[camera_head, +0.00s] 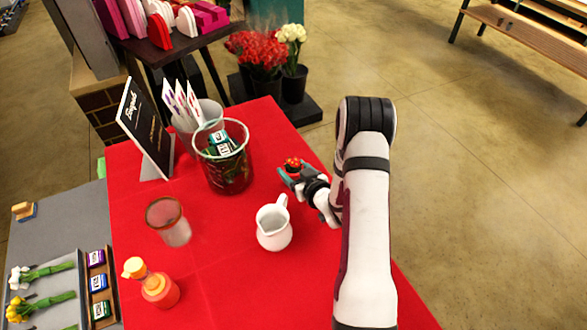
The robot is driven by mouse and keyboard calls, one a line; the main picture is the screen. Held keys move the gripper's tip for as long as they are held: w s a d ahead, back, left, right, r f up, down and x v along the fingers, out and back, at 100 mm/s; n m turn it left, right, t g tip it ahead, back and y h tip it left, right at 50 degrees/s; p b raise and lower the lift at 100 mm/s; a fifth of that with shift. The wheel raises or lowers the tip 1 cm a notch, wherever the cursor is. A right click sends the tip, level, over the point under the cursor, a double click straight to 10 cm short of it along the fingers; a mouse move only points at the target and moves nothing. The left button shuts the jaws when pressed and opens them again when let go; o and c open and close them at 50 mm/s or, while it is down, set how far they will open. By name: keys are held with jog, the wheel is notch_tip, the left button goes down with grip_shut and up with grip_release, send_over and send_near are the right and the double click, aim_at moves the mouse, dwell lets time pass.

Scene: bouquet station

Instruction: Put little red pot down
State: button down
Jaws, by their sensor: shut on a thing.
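The little red pot (293,163) is a small red-orange piece at the tips of my gripper (290,173). My gripper is shut on it, over the far right part of the red table (215,270). The fingers hide part of the pot. I cannot tell whether the pot touches the tablecloth or is held above it.
A white pitcher (273,228) stands just in front of my gripper. A tall glass vase (226,172) with dark packets stands to its left. A glass (169,221), an orange bottle (159,290) and a black sign (146,131) stand further left. Cloth between them is bare.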

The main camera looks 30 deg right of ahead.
jog(key=shift+c, duration=0.2)
grip_release()
jog(key=s+r+m+g+h, duration=0.2)
jog(key=s+r+g, duration=0.3)
jog(key=s+r, duration=0.5)
jog(key=s+a+r+m+g+y, duration=0.1)
jog(key=s+a+r+g, duration=0.3)
jog(key=s+a, duration=0.5)
jog(key=s+a+r+m+g+y, duration=0.2)
jog(key=s+a+r+g, duration=0.2)
jog(key=s+a, duration=0.6)
jog(key=s+r, duration=0.1)
jog(key=s, duration=0.4)
jog(key=shift+s+a+r+m+g+y, duration=0.15)
jog(key=shift+s+a+m+g+y, duration=0.15)
jog(key=shift+s+g+y, duration=0.1)
